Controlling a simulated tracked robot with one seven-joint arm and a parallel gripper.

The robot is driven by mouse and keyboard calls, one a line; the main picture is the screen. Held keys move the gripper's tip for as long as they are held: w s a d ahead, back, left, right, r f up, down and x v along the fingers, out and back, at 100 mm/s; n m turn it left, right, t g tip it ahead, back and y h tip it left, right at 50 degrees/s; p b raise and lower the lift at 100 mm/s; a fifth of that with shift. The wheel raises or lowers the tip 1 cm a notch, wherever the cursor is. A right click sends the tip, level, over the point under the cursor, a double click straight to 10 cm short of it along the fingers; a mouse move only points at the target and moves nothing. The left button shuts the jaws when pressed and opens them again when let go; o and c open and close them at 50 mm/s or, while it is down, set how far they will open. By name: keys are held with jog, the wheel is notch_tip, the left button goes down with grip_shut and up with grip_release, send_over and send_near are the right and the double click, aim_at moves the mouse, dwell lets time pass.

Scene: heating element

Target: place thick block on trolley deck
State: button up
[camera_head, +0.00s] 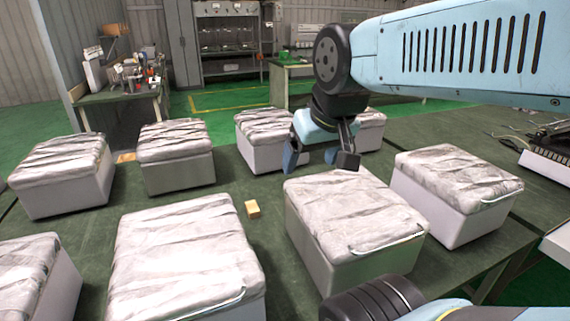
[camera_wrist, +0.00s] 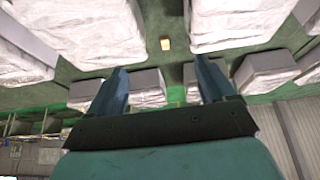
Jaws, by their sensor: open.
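A small tan block (camera_head: 252,208) lies on the dark green table between the white-topped boxes. It also shows in the wrist view (camera_wrist: 165,44), beyond my fingertips and near the middle. I cannot tell its thickness against other blocks. My gripper (camera_head: 320,160) is open and empty, above the table among the boxes, to the right of the block and apart from it. In the wrist view my gripper (camera_wrist: 160,75) shows both fingers spread with nothing between them. I cannot make out a trolley deck for certain in either view.
Several grey boxes with wrinkled white tops crowd the table (camera_head: 275,260), including one front right (camera_head: 350,215) and one front left (camera_head: 180,250). A flat orange-tan piece (camera_head: 126,157) lies between the far-left boxes. A bench (camera_head: 120,97) with clutter stands behind.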

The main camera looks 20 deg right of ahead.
jog(key=w+f+h, duration=0.1)
jog(key=w+f, duration=0.1)
jog(key=w, duration=1.4)
jog(key=g+y, duration=0.1)
send_over(252, 206)
jog(key=s, duration=0.3)
jog(key=f, duration=4.5)
jog(key=shift+s, duration=0.2)
jog(key=shift+w+d+f, duration=0.1)
jog(key=shift+w+f, duration=0.15)
jog(key=shift+f, duration=0.25)
jog(key=w+f, duration=0.2)
jog(key=shift+w+f, duration=0.15)
jog(key=shift+f, duration=0.25)
jog(key=shift+x, duration=0.85)
